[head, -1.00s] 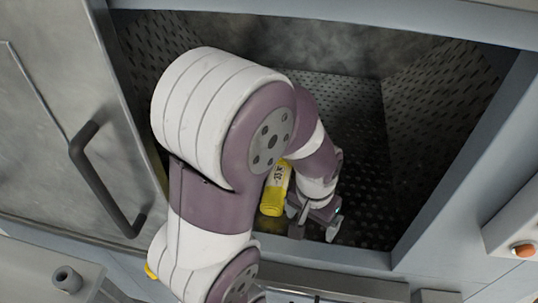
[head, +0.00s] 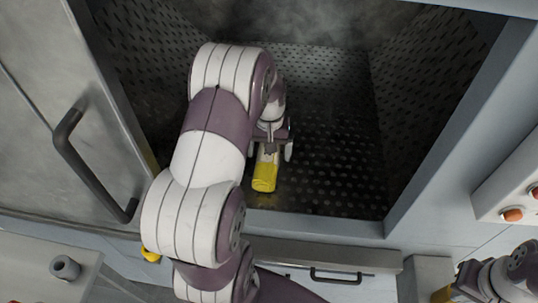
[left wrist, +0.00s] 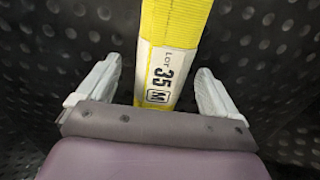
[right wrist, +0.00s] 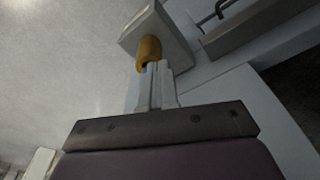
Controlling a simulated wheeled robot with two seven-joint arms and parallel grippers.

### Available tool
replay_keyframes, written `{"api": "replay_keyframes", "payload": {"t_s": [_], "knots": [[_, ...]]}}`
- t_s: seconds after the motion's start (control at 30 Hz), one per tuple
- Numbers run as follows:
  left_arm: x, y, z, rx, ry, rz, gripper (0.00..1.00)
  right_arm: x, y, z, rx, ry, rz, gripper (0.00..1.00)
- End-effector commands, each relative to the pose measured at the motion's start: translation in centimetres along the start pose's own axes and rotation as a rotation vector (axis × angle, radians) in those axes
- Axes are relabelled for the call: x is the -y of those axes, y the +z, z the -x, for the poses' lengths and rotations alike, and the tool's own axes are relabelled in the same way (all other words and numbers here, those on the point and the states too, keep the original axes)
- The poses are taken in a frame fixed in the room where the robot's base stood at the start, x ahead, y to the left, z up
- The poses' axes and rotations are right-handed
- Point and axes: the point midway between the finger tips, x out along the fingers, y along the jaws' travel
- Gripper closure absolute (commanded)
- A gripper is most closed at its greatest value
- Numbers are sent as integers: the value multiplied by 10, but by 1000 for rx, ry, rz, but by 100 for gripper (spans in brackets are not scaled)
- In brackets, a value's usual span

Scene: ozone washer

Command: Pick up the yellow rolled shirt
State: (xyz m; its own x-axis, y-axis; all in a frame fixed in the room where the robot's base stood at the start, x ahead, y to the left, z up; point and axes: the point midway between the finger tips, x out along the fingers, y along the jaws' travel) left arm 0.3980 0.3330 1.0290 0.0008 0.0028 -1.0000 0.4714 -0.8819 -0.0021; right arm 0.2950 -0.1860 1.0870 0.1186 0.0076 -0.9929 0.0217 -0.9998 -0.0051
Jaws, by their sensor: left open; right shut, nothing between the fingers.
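The yellow rolled shirt (head: 265,178) lies on the dark perforated floor of the washer chamber, near its front edge. It has a white end label reading "LOT 35 M" in the left wrist view (left wrist: 176,30). My left gripper (head: 271,150) is inside the chamber at the shirt's far, labelled end. In the left wrist view its open fingers (left wrist: 158,75) stand on either side of the label, with gaps on both sides. My right gripper (right wrist: 156,75) is shut and empty, outside the chamber; my right arm shows at the lower right of the head view.
The washer door with its dark handle (head: 85,165) stands at the left. A control panel with orange buttons (head: 513,215) is at the right. A yellow-orange cylinder (right wrist: 149,50) is just beyond my right gripper's tips. The chamber floor right of the shirt is clear.

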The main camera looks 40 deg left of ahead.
Motion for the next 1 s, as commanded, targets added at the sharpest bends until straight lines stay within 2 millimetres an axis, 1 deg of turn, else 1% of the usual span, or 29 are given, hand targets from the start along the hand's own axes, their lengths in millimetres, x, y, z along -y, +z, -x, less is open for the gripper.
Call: {"api": "replay_keyframes", "payload": {"t_s": [0.03, 0.1, 0.2, 0.4, 0.47, 0.5, 0.6, 0.87, 1.0], "knots": [[1, 2, -6, 6, 0, 1, 6, 0, -1, 9, 0, 0, 0, 100], [1, 1, -19, 3, 0, 0, 6, 0, -1, 9, 0, 0, 0, 100], [1, 1, -28, 0, 0, 0, 6, 0, -1, 9, 0, 0, 0, 100], [0, 0, -30, -1, 0, 0, 6, 0, -1, 8, 0, 0, 0, 100], [0, 0, -30, -1, 0, 0, 26, 0, -1, 8, 0, 0, 0, 100], [0, 0, -30, -1, 0, 0, 39, 0, -1, 8, 0, 0, 0, 100], [0, 0, -30, -1, 0, 0, 69, 0, -1, 8, 0, 0, 0, 100], [0, 0, -28, -1, 0, 0, 70, 0, -1, 8, 0, 0, 0, 100], [0, 0, -20, -3, 0, 0, 70, 0, -1, 4, 0, 0, 0, 100]]}}
